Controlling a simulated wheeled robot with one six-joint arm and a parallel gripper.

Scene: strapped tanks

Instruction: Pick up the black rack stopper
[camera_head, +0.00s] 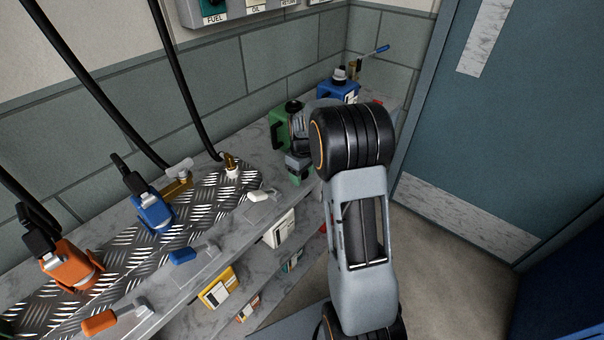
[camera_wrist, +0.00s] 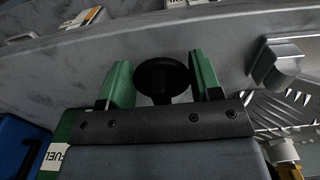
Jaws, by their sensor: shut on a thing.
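The black rack stopper (camera_wrist: 161,80) shows in the wrist view as a dark round knob with a short stem. My gripper (camera_wrist: 162,68) has its two green-padded fingers on either side of the knob and is shut on it. The stopper's lower part is hidden behind the dark bar of my gripper. In the head view my arm covers much of the gripper, and I cannot make out the stopper there. I cannot tell whether it is clear of the surface below.
A green fuel can (camera_head: 279,130) and a blue can (camera_head: 339,91) stand close by at the shelf's far end. Blue (camera_head: 154,211) and orange (camera_head: 71,264) nozzles with hoses stand on the tread plate (camera_head: 203,205). The door (camera_head: 500,130) and open floor lie to the right.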

